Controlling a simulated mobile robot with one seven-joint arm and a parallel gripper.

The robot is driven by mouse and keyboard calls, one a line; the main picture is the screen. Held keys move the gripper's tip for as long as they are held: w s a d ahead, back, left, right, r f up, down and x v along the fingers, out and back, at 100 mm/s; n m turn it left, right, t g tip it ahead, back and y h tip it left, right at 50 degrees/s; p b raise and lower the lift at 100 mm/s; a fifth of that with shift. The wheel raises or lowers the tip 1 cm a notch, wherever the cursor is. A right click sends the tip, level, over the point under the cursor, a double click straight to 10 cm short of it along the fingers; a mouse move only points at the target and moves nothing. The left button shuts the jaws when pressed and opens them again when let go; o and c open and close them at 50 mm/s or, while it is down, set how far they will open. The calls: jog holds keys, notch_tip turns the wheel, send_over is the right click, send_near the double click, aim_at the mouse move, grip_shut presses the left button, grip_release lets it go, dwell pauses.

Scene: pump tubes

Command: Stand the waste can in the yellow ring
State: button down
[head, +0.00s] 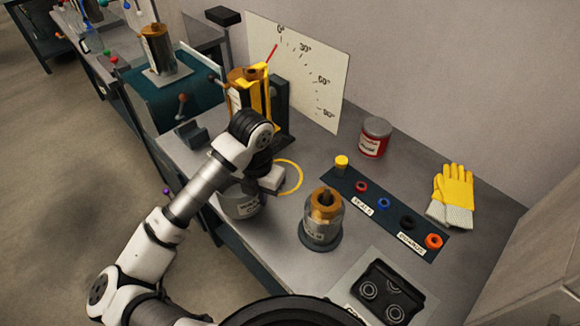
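A grey can with a pale label (240,204), which looks like the waste can, is at the table's front edge, just left of the yellow ring. Its label is too small to read surely. The yellow ring (301,176) is a thin circle marked on the grey table top; its left part is hidden behind my gripper. My gripper (268,183) is at the can's upper right side, between the can and the ring. Its fingers are hidden, so I cannot tell whether they hold the can, nor whether the can touches the table.
A brass-topped cylinder (322,218) stands right of the ring. A yellow-framed fixture (252,92) stands behind my wrist. A dark strip with coloured rings (385,205), a red can (375,138), yellow gloves (453,194) and a black tray (388,292) occupy the right side.

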jog(key=w+d+p, duration=0.1)
jog(key=w+d, duration=0.1)
jog(key=w, duration=0.1)
jog(key=w+d+p, duration=0.1)
jog(key=w+d, duration=0.2)
jog(key=w+d+p, duration=0.2)
jog(key=w, duration=0.1)
jog(key=shift+w+d, duration=0.15)
jog(key=shift+f+p, duration=0.95)
jog(key=shift+f, duration=0.55)
jog(key=shift+w+f, duration=0.1)
jog(key=shift+f, duration=0.15)
jog(key=shift+f, duration=0.1)
jog(key=shift+f+b, duration=0.1)
jog(key=shift+b, duration=0.25)
jog(key=c, duration=1.6)
grip_release()
jog(key=shift+c, duration=0.2)
